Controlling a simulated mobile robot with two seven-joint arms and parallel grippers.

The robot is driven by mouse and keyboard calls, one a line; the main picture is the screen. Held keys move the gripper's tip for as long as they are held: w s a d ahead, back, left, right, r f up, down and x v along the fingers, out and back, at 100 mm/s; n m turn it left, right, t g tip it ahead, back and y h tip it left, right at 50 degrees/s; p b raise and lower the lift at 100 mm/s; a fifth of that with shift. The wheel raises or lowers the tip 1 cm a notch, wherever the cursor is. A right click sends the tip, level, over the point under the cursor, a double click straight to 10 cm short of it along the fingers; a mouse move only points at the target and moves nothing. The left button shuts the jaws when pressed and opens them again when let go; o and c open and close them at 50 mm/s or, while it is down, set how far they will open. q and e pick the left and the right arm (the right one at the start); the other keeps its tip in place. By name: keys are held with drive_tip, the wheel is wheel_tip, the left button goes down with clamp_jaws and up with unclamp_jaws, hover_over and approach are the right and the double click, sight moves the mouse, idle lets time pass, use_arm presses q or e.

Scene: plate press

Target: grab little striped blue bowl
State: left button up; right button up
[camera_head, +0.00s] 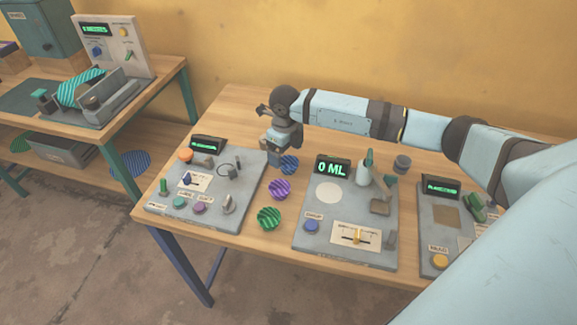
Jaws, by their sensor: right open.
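The little striped blue bowl (290,165) sits on the wooden table (236,232), between two grey control panels. It is the farthest back of a row of three small striped bowls. My right gripper (276,158) comes in from the right and points down just above and left of the blue bowl. It is open and partly covers the bowl's back left side. I cannot tell whether a finger touches the rim. My left gripper is not in view.
A purple bowl (280,189) and a green bowl (269,217) sit in front of the blue one. The left panel (236,185) and the "0 ML" panel (318,225) flank the row closely. The table's back left is clear.

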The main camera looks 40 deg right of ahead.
sight(288, 162)
drive_tip(key=f, duration=0.4)
drive_tip(key=shift+s+d+f+p, duration=0.2)
drive_tip(key=shift+s+d+p, duration=0.05)
drive_tip(key=shift+d+p, duration=0.1)
drive_tip(key=shift+f, duration=0.35)
drive_tip(key=c, duration=0.8)
drive_tip(key=shift+r, duration=0.15)
